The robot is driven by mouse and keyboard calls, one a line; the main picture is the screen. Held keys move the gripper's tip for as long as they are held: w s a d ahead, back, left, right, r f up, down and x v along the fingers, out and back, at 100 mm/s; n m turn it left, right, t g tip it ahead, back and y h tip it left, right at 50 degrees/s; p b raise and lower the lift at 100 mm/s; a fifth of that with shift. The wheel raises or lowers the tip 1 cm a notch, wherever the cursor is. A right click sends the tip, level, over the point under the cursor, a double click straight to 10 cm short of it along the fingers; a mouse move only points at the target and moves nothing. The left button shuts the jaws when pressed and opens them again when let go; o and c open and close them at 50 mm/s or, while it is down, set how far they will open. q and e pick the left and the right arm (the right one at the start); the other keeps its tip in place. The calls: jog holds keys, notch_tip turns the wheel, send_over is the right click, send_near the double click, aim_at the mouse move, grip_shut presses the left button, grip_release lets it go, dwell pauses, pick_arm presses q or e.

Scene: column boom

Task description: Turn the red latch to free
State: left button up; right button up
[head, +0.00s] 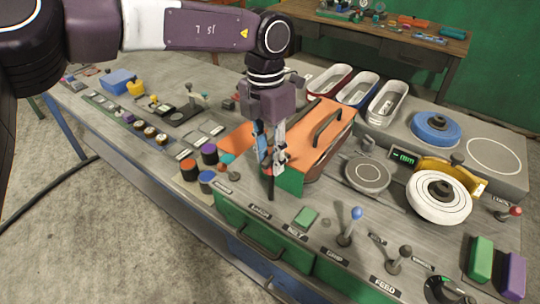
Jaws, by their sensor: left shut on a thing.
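My left gripper (269,158) reaches down from above at the middle of the console, in front of the orange-lidded box (322,120). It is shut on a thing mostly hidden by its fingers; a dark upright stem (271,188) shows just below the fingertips. Small red-orange patches show at the fingers, but I cannot tell whether they belong to the red latch. No red latch can be made out clearly. My right gripper is not in view.
A blue-knobbed lever (355,213), a grey-knobbed lever (405,250) and a red-knobbed lever (516,211) stand to the right. Oval trays (387,103) and a white reel (438,196) occupy the right side.

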pick_arm(q)
jog(key=shift+m, duration=0.4)
jog(key=m, duration=0.3)
jog(key=shift+m+b, duration=0.3)
jog(key=shift+b, duration=0.1)
jog(key=m, duration=0.4)
jog(key=shift+w+m, duration=0.1)
jog(key=shift+m, duration=0.2)
jog(key=m, duration=0.4)
jog(key=shift+d+y+b, duration=0.1)
jog(key=shift+y+b, duration=0.2)
jog(key=shift+r+m, duration=0.1)
jog(key=shift+m, duration=2.4)
jog(key=o, duration=1.2)
jog(key=shift+c, duration=0.2)
